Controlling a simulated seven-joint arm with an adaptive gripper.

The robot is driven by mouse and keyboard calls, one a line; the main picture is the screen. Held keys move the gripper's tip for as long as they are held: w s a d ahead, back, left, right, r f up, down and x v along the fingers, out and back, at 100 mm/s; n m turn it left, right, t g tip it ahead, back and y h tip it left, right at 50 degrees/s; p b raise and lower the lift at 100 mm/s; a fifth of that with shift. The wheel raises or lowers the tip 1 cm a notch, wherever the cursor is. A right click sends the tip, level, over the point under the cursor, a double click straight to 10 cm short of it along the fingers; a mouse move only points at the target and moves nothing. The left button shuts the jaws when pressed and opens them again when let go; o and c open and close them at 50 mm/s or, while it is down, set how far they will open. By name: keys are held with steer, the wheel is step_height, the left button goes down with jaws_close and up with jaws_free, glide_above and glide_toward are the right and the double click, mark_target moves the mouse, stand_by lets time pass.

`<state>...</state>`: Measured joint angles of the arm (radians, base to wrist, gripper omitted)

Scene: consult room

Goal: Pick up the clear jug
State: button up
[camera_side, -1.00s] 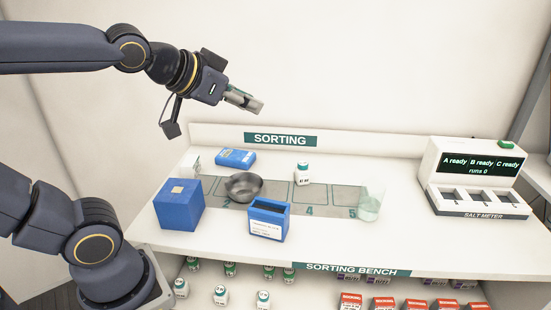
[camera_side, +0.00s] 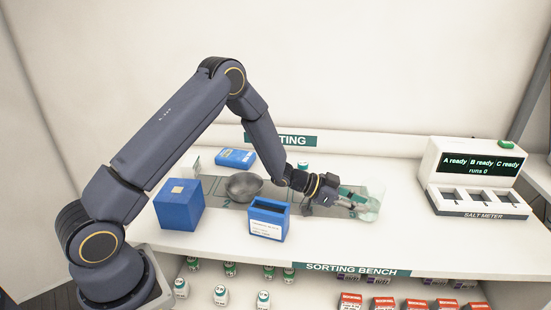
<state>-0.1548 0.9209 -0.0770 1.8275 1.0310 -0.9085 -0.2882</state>
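The clear jug (camera_side: 376,192) stands upright near the right end of the grey numbered strip on the bench. It is see-through and hard to outline, with pale greenish contents low down. My gripper (camera_side: 362,204) is low over the bench, pointing right, with its fingertips at the jug's left side and overlapping it in the picture. I cannot tell whether the fingers touch the jug or have closed on it.
A metal bowl (camera_side: 243,187), a blue cube (camera_side: 180,205), an open blue box (camera_side: 268,219) and a flat blue pack (camera_side: 236,158) stand left of my gripper. A bottle (camera_side: 302,166) is partly hidden behind my arm. The salt meter (camera_side: 478,180) stands at right.

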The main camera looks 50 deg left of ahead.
mark_target(370, 216)
steer(key=shift+w+d+f, duration=1.05)
steer(key=shift+w+f, duration=0.05)
steer(key=shift+f, duration=0.15)
steer(key=shift+w+d+f, duration=0.2)
steer(key=shift+w+d, duration=0.15)
steer(key=shift+w, duration=0.15)
steer(key=shift+c, duration=0.2)
jaws_close()
